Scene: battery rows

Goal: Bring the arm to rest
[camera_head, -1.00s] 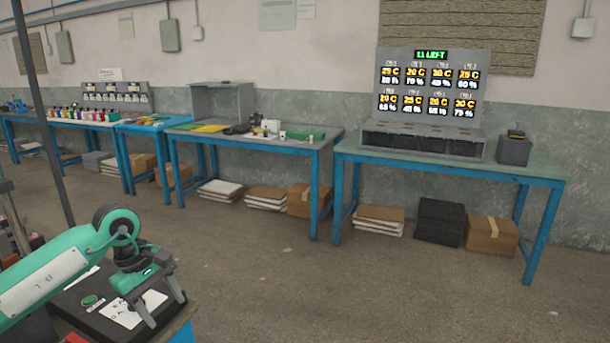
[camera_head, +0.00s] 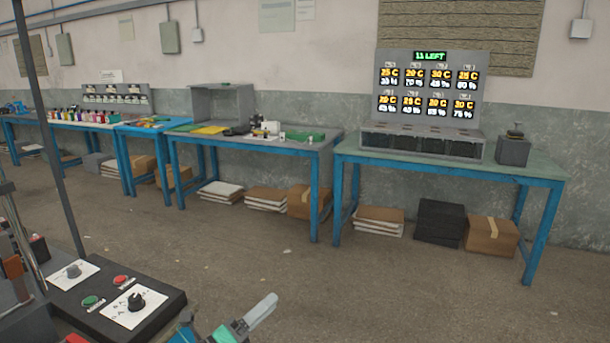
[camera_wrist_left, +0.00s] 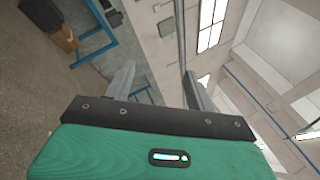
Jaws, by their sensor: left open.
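My left gripper (camera_head: 262,312) shows at the bottom middle of the head view, only partly in frame. Its grey finger points up and to the right, with a bit of green body below. In the left wrist view the two grey fingers of the gripper (camera_wrist_left: 160,84) stand wide apart with nothing between them. That view is tilted and looks out over the room. My right gripper is in neither view.
A black control box (camera_head: 155,328) with a green button (camera_head: 90,301), a red button (camera_head: 121,280) and a black knob (camera_head: 137,301) sits at lower left. A blue-legged table (camera_head: 350,150) bears the battery display (camera_head: 430,90). The floor (camera_head: 350,290) between is clear.

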